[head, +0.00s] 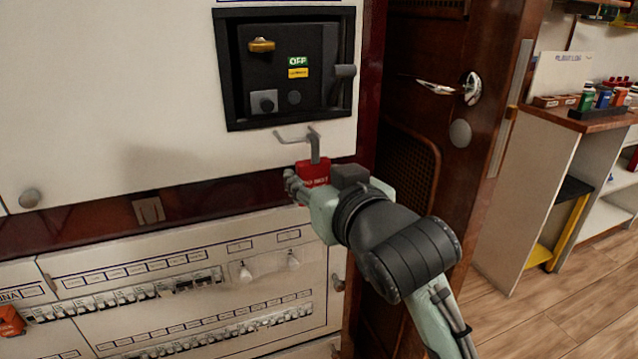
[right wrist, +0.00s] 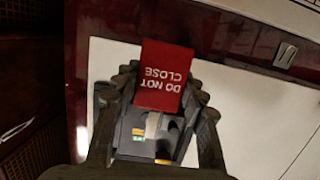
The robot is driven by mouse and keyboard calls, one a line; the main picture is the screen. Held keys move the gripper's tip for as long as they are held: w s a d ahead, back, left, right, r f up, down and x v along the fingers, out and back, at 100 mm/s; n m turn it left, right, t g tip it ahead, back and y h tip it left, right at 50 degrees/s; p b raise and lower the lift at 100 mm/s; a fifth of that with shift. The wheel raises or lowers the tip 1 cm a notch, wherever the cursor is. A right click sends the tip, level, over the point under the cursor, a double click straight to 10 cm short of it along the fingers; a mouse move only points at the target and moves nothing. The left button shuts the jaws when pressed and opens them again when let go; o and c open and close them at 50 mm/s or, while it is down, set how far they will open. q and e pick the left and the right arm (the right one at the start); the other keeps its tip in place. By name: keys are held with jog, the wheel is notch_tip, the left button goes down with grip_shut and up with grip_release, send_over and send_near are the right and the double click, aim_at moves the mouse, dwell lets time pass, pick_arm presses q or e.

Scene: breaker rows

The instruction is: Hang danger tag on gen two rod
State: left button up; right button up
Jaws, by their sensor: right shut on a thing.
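The red danger tag (head: 314,172) is in my right gripper (head: 298,188), just below the black breaker unit (head: 286,68). In the right wrist view the tag (right wrist: 164,75) reads "DO NOT CLOSE", upside down, between the fingers of the gripper (right wrist: 168,100). A grey bent hook-like piece (head: 314,146) rises from the top of the tag, with a thin bar reaching left. I cannot tell whether this is all the tag's hook or partly a rod on the panel, nor whether they touch. My left gripper is not in view.
The breaker unit shows a green OFF label (head: 298,62), a yellow knob (head: 261,45) and a grey handle (head: 343,84). Rows of small breakers (head: 130,300) lie below. A wooden door (head: 420,130) stands right of the panel. A red-orange thing (head: 10,321) sits at the left edge.

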jog(key=shift+r+x, duration=0.2)
jog(key=shift+x, duration=0.65)
jog(key=shift+r+x, duration=0.15)
jog(key=shift+x, duration=0.7)
jog(key=shift+r+x, duration=0.2)
jog(key=shift+x, duration=0.65)
jog(key=shift+w+f, duration=0.1)
jog(key=shift+f, duration=0.5)
jog(key=o, duration=1.2)
jog(key=shift+o, duration=0.2)
jog(key=v, duration=0.7)
jog(key=shift+s, duration=0.25)
